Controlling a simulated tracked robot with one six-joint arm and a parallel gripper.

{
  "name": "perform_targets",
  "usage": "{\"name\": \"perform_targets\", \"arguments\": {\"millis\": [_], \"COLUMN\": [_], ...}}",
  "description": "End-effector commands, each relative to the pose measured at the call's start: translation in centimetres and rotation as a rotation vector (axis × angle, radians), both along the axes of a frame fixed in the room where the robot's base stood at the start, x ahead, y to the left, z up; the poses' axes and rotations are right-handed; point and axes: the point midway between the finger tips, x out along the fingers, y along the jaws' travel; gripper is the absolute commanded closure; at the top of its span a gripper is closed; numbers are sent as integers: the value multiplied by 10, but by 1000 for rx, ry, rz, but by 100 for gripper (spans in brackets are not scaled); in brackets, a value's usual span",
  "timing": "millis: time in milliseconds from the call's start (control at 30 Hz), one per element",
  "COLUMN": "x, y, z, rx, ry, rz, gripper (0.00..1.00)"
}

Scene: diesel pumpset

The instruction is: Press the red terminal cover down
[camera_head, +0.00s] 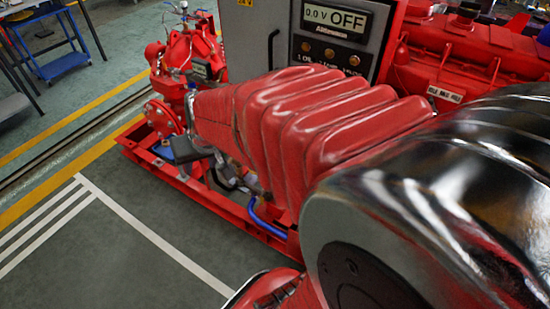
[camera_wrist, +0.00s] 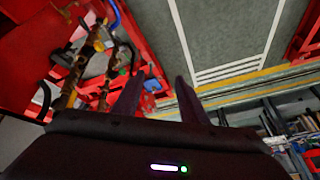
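My gripper (camera_wrist: 160,82) shows in the wrist view with its two dark fingers apart and nothing visible between them. I cannot make out the red terminal cover for certain in either view; much of the equipment is red. In the wrist view, a grey part with brownish and yellow fittings (camera_wrist: 96,62) sits among red framework to the left of the fingers, apart from them in the picture.
A grey control panel (camera_head: 337,62) reads "0.0 V OFF". A red engine (camera_head: 465,60) stands at the right. A red base frame (camera_head: 245,222) and a blue hose (camera_head: 265,222) lie below my arm. Open floor (camera_head: 110,260) with white and yellow lines is at the left.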

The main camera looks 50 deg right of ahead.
Motion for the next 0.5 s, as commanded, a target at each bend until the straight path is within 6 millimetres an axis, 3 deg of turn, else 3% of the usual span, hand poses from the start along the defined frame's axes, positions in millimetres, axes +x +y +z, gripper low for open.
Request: {"name": "perform_targets", "arguments": {"millis": [267, 500], "x": [23, 23], "y": [-73, -141], "z": [-53, -106], "rx": [33, 46], "ry": [5, 10], "rz": [-186, -354], "gripper": [61, 61]}}
